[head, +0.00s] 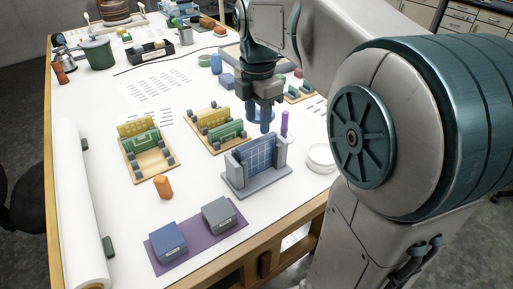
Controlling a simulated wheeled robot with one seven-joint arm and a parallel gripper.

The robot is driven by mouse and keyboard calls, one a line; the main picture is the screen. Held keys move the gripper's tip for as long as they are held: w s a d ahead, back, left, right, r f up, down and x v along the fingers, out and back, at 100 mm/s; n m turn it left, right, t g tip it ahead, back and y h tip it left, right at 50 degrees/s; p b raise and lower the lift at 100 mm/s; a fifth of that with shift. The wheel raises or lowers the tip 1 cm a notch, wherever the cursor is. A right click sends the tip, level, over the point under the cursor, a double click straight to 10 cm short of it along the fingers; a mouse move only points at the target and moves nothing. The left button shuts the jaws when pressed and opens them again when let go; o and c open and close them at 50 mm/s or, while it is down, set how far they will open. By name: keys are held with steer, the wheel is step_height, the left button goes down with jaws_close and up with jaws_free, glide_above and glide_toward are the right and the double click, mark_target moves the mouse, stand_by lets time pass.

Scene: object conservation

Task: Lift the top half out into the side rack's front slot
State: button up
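My gripper (259,118) points down behind the grey rack. Its two fingers show apart, with nothing clearly seen between them; a blue round thing (262,121) shows around their tips, partly hidden. The grey rack (285,157) stands upright near the table's right edge and holds a blue gridded panel (257,160). Two wooden trays stand to its left: one (158,166) holds a yellow piece (134,128) behind a green piece (142,141). The other tray (204,140) holds a similar yellow piece (211,112) and green piece (228,129). I cannot tell which piece is the top half.
A purple mat (197,249) carries a blue block (167,241) and a grey block (219,215). An orange piece (163,186) lies in front of the left tray. A purple post (284,123) and white rings (320,157) are near the right edge. A white roll (78,210) lies along the left.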

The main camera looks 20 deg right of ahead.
mark_target(257, 140)
step_height(257, 140, down, 9)
steer(key=shift+s+a+f, duration=0.1)
steer(key=shift+s+a, duration=0.05)
jaws_close()
stand_by(0.4)
